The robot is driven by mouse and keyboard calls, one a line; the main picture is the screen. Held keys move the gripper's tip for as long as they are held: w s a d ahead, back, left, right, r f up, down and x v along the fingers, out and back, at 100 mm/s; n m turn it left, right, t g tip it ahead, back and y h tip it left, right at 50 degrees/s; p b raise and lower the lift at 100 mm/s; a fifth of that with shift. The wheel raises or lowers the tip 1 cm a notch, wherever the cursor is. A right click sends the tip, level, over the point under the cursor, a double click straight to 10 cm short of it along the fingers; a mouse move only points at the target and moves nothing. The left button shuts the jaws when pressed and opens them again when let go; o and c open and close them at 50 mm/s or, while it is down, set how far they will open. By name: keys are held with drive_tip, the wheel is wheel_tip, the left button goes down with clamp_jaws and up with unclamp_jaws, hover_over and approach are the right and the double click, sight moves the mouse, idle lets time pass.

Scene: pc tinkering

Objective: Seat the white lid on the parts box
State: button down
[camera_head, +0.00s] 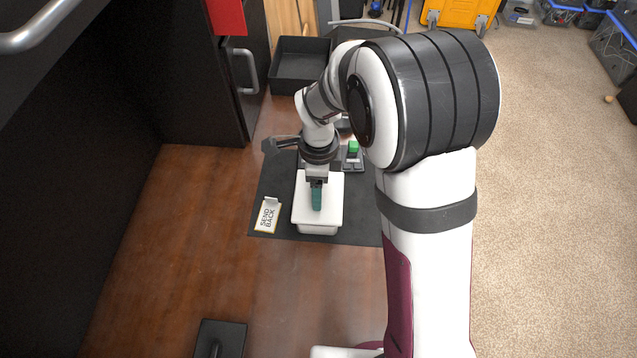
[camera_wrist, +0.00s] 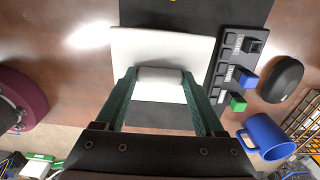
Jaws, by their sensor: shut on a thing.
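The white lid (camera_head: 303,207) is a flat, pale slab over the dark mat, with a raised grip (camera_wrist: 160,76) on top. My gripper (camera_head: 316,190) has teal fingers and is shut on this grip. In the wrist view the fingers (camera_wrist: 159,80) stand on either side of it. A pale, rounded body, seemingly the parts box (camera_head: 318,230), shows just below the lid's near edge. The lid hides most of it. I cannot tell whether the lid touches the box or hovers over it.
A "SEND BACK" card (camera_head: 268,215) lies left of the lid. A black rack (camera_wrist: 222,75) holds a blue block (camera_wrist: 248,81) and a green block (camera_wrist: 237,103). A blue mug (camera_wrist: 268,138) and black round case (camera_wrist: 282,79) stand nearby. A black tray (camera_head: 300,67) sits behind.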

drive_tip(key=shift+f, duration=0.9)
drive_tip(key=shift+c, duration=1.5)
unclamp_jaws()
drive_tip(key=o, duration=0.3)
drive_tip(key=shift+r, duration=4)
